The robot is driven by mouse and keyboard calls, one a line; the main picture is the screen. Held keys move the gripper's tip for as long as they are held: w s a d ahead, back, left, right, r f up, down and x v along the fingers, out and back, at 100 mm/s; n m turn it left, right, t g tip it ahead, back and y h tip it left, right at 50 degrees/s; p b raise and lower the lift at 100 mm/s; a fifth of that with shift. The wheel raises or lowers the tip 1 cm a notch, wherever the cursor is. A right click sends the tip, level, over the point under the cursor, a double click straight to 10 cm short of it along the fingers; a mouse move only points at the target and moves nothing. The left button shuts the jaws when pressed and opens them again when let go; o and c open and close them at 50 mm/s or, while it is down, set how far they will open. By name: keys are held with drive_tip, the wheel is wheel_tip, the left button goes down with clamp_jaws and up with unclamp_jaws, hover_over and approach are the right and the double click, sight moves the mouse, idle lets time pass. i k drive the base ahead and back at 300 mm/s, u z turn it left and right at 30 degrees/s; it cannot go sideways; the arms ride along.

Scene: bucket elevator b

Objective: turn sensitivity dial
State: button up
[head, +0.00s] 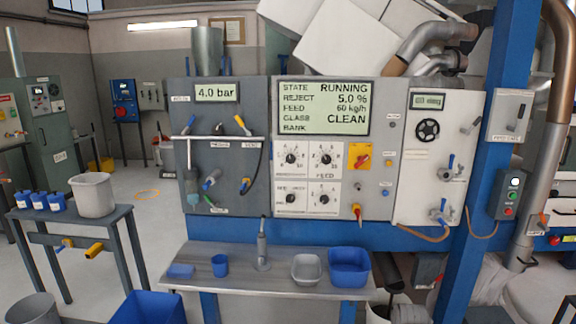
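A light panel below the large display carries four round black dials with printed scales. They are the upper left dial (291,158), upper right dial (326,159), lower left dial (291,198) and lower right dial (323,199). The small labels are too blurred to tell which is the sensitivity dial; a word like FEED shows between the rows. The display (321,107) reads RUNNING, reject 5.0 %, feed 60 kg/h, glass CLEAN. My gripper is not in view, and nothing covers the dials.
A red-and-yellow switch (360,157) sits right of the dials. A pipe-and-valve panel (222,150) is to the left. Below, a metal shelf (225,263) holds a blue cup, an upright grey tool, a grey tray and a blue bin (349,268). A blue post (493,150) stands right.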

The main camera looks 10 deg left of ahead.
sight(290, 158)
drive_tip(key=k, duration=0.3)
drive_tip(key=z, duration=0.2)
drive_tip(key=i, duration=1.2)
drive_tip(key=u, duration=0.5)
